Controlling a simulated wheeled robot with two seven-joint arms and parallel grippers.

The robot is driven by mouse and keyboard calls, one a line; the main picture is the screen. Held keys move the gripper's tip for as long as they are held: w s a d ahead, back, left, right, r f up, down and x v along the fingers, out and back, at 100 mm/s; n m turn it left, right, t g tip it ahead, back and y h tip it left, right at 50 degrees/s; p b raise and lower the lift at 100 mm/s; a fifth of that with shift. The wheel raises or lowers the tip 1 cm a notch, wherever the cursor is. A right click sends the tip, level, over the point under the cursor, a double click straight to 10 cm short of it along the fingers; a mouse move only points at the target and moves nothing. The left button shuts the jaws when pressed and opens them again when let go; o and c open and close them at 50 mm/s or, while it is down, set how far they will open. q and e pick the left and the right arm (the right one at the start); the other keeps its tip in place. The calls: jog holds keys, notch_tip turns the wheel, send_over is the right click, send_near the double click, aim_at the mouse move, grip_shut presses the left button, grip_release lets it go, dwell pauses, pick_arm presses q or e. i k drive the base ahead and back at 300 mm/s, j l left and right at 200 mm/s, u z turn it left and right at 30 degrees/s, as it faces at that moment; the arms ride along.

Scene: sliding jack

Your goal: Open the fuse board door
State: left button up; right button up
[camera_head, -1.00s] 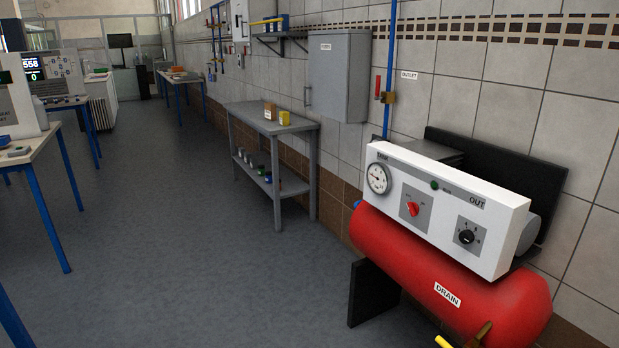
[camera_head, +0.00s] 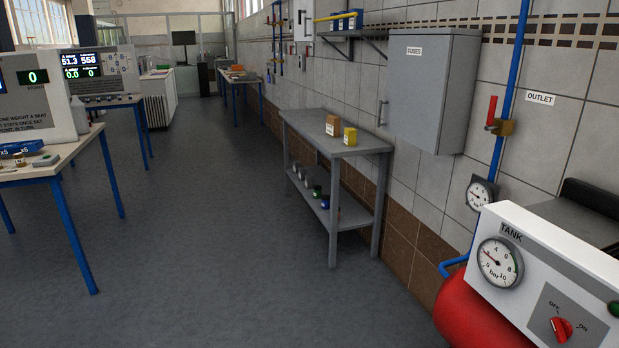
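The fuse board is a grey wall cabinet (camera_head: 432,92) labelled FUSES, on the tiled wall right of centre. Its door looks shut. A vertical bar handle (camera_head: 381,112) is on the door's left edge. Neither of my grippers shows in the head view, so both are away from the cabinet as far as this view reaches.
A red compressor tank (camera_head: 468,318) with a white panel is at the lower right. Tables (camera_head: 75,162) stand left. The grey floor (camera_head: 200,240) between is clear.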

aim_at(418, 66)
jog(key=i+z, duration=0.1)
jog(key=i, duration=0.6)
jog(key=i+j+z, duration=0.1)
jog(key=i, duration=0.6)
jog(key=i+z, duration=0.4)
jog(key=i+j+z, duration=0.1)
jog(key=i+z, duration=0.25)
jog(key=i+j+z, duration=0.2)
jog(key=z, duration=0.2)
jog(key=i+j+z, duration=0.4)
